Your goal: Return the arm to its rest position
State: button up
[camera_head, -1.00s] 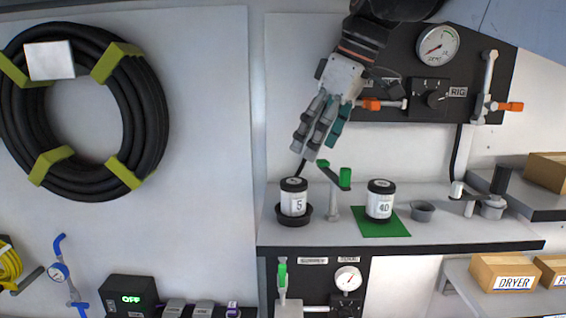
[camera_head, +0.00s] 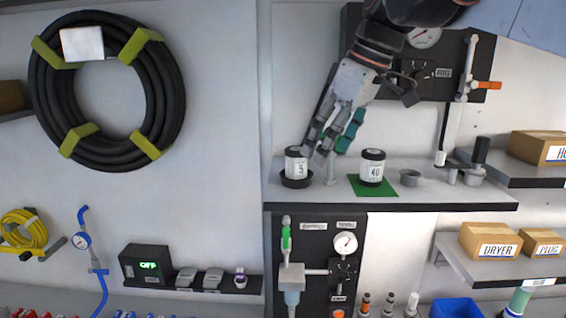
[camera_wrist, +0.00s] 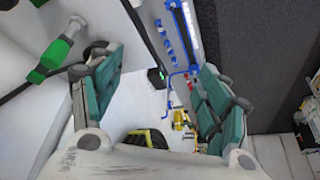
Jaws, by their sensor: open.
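My gripper (camera_head: 326,142) is in front of the upper shelf in the head view, pointing down and to the left, beside the canister marked 5 (camera_head: 296,166). Its teal-padded fingers are apart in the wrist view (camera_wrist: 160,105), with nothing held between them. The canister marked 5 stands upright in a dark round dish. The canister marked 40 (camera_head: 372,168) stands upright on a green mat (camera_head: 408,190), apart from my gripper. My gripper hides part of the post between the canisters.
A gauge panel (camera_head: 470,80) is behind my arm. A shelf with boxes (camera_head: 540,146) is at the right. A coiled black hose (camera_head: 172,100) hangs on the left wall. A green-handled valve (camera_head: 286,238) sits below the shelf.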

jog(key=s+d+f+m+t+h+b, duration=0.1)
jog(key=s+d+f+m+b, duration=0.2)
jog(key=f, duration=1.6)
jog(key=s+d+f+m+t+h+b, duration=0.1)
jog(key=s+d+f+m+b, duration=0.3)
jog(key=s+f+b, duration=0.5)
jog(key=s+d+f+m+t+h+b, duration=0.1)
jog(key=s+f+b, duration=0.5)
jog(key=f+b, duration=1)
jog(key=d+f+m+t, duration=0.1)
jog(key=d+f+m, duration=0.1)
jog(key=f, duration=1.2)
jog(key=shift+d+f+m+t+h+b, duration=0.3)
jog(key=shift+d+f+m+b, duration=0.1)
jog(key=shift+d, duration=0.4)
